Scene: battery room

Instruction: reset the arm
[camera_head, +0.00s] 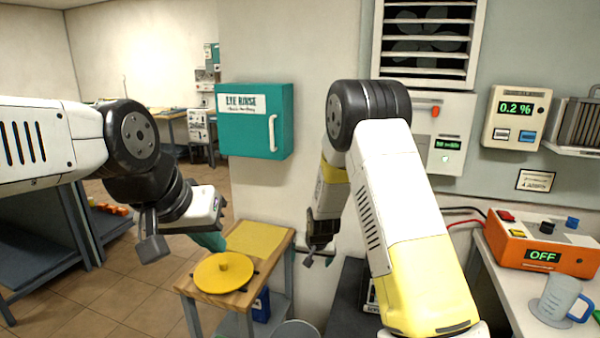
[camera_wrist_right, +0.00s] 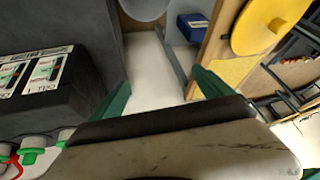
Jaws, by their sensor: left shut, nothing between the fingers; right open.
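My left gripper (camera_head: 212,241) shows at the end of the arm from the left in the head view. Its teal fingers are shut and empty, above the back left of a small wooden table and partly hidden by its own body. My right gripper (camera_head: 318,258) hangs low between that table and the dark battery case in the head view. In the right wrist view its teal fingers (camera_wrist_right: 160,90) stand apart with nothing between them.
The wooden table (camera_head: 242,300) bears a yellow round lid (camera_head: 224,273) and a yellow mat (camera_head: 258,238). A teal eye rinse box (camera_head: 250,122) hangs on the wall. An orange device (camera_head: 540,245) reading OFF and a blue-grey mug (camera_head: 556,298) stand on the right bench. A dark battery (camera_wrist_right: 50,85) is near my right gripper.

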